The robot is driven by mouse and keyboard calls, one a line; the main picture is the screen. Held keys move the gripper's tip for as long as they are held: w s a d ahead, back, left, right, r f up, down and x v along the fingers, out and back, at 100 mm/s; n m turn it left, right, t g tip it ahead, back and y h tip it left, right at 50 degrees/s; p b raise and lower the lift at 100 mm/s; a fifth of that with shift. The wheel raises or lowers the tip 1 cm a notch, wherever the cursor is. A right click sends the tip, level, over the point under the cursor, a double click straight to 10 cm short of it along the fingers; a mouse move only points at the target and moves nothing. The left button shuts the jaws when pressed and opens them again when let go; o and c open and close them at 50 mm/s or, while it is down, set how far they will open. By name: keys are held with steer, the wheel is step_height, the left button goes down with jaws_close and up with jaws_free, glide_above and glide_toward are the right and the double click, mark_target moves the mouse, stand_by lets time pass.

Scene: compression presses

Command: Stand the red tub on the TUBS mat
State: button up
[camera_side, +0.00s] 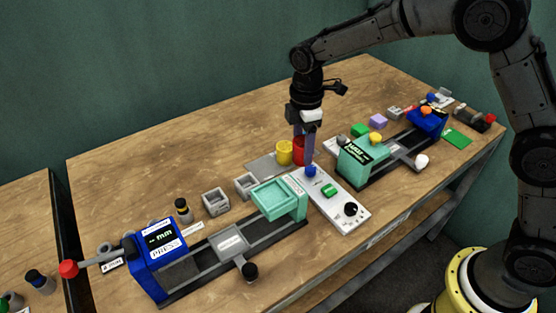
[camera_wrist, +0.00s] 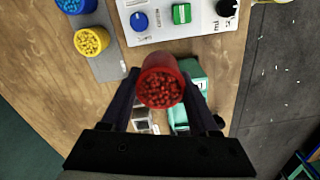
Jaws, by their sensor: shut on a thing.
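The red tub (camera_wrist: 160,66) is upright between the two fingers of my gripper (camera_wrist: 160,88) in the wrist view, full of small red pieces. It also shows in the side view (camera_side: 298,151), partly hidden by my gripper (camera_side: 305,158). My gripper is shut on it. The grey TUBS mat (camera_wrist: 109,62) bears a yellow tub (camera_wrist: 91,41) and a blue tub (camera_wrist: 75,4).
A white control panel (camera_side: 345,215) with knobs and a green button lies close to the tub. A teal tray (camera_side: 275,197) on a press rail and a teal press (camera_side: 362,160) flank it. Small grey boxes (camera_side: 215,201) stand left.

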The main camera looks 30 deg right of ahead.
steer(key=w+a+f, duration=0.1)
steer(key=w+f, duration=0.2)
steer(key=w, duration=0.1)
steer(key=w+a+f, duration=0.1)
steer(key=w+f, duration=0.2)
steer(key=w, duration=0.1)
steer(key=w+a+f, duration=0.1)
steer(key=w+f, duration=0.2)
steer(key=w, duration=0.2)
steer(key=shift+a+f, duration=0.15)
steer(key=shift+f, duration=1.7)
steer(key=shift+f, duration=0.2)
steer(key=o, duration=1.4)
steer(key=shift+r, duration=0.15)
